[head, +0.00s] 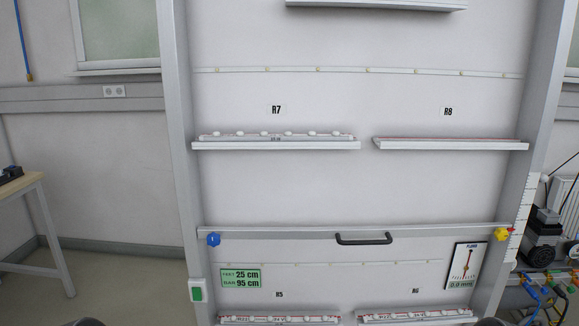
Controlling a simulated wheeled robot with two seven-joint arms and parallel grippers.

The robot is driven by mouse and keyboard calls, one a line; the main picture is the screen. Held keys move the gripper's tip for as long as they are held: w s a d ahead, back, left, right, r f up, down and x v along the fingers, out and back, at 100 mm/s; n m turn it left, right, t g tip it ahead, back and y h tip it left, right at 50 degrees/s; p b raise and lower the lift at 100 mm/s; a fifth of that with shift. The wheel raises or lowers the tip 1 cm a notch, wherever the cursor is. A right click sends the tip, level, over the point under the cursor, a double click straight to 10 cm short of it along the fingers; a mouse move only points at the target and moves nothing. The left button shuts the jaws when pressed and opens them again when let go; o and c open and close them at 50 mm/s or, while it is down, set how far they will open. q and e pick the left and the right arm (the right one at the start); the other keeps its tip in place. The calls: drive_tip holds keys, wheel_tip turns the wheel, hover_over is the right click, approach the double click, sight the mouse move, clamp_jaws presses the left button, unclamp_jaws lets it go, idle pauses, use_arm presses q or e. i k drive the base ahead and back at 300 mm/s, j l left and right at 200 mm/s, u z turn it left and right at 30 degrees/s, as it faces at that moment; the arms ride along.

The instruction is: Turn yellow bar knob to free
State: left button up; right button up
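The yellow bar knob (502,234) sits at the right end of a grey horizontal bar (290,232) that spans the tall frame. Its lobes are small, and I cannot tell its turn position. A blue knob (213,239) sits at the bar's left end. Neither gripper shows in the head view; only dark rounded parts, probably of my arms, edge in at the bottom left and bottom right.
Shelves R7 (275,145) and R8 (450,145) hold strips above the bar. A green sign (240,277) reads feet 25 cm, bar 95 cm. A plumb gauge (466,266) reads 0.0 mm. A wooden table (22,182) stands left; equipment (543,240) crowds the right.

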sight(501, 233)
drive_tip(key=l+z, duration=0.1)
drive_tip(key=z, duration=0.25)
drive_tip(key=k+l+z, duration=0.1)
drive_tip(key=z, duration=0.3)
drive_tip(key=l+z, duration=0.15)
drive_tip(key=z, duration=0.2)
